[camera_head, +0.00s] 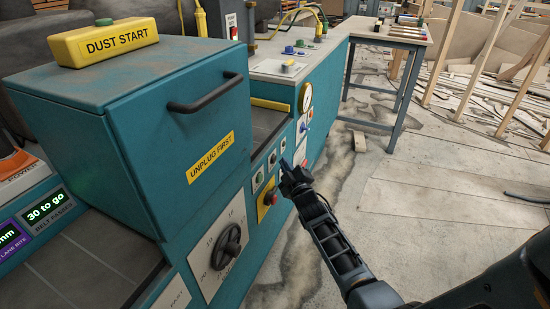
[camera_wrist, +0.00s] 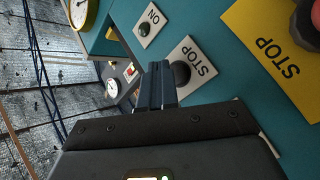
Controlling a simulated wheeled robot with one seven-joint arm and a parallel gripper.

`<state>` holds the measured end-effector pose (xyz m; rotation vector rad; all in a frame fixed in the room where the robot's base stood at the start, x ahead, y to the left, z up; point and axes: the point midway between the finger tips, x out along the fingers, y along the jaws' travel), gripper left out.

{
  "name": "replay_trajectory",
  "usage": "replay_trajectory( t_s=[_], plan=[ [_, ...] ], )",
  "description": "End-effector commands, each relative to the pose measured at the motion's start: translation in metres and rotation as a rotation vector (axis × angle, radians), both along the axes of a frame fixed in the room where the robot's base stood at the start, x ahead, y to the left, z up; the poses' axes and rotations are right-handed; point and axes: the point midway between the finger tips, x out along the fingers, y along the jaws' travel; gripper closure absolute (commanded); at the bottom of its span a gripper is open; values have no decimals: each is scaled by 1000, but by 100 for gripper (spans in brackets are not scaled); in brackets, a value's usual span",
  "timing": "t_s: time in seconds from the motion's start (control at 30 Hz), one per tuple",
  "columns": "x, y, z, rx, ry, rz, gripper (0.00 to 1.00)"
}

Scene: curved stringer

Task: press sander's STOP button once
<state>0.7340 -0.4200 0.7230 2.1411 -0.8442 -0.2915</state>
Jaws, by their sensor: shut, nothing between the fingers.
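The teal machine (camera_head: 180,130) carries a row of controls on its front. In the wrist view a white STOP plate (camera_wrist: 203,68) bears a black round button (camera_wrist: 181,73), and a white ON plate (camera_wrist: 144,39) bears a green button (camera_wrist: 144,28). A yellow STOP plate (camera_wrist: 262,45) with a red mushroom button (camera_wrist: 316,17) is at the right; the red button also shows in the head view (camera_head: 271,198). My gripper (camera_wrist: 157,68) is shut and empty. Its tips appear just left of the black button, partly covering its plate; I cannot tell whether they touch.
A black rotary knob (camera_head: 228,246) sits low on the machine front, and a dark handle (camera_head: 205,92) sticks out above. A round gauge (camera_head: 306,97) is farther along. A grey worktable (camera_head: 385,38) stands behind. The floor right of the machine is mostly clear.

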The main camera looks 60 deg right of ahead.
Motion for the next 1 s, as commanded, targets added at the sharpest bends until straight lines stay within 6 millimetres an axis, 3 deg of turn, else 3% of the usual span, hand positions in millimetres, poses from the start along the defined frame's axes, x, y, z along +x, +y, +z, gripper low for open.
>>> replay_trajectory(
  t_s=[0.33, 0.8, 1.0],
  plan=[
    [-4, -1, 1, 0, 1, -2, 100],
    [-44, -4, 2, 0, 0, -4, 100],
    [-51, -5, 0, 1, -1, -1, 100]
  ],
)
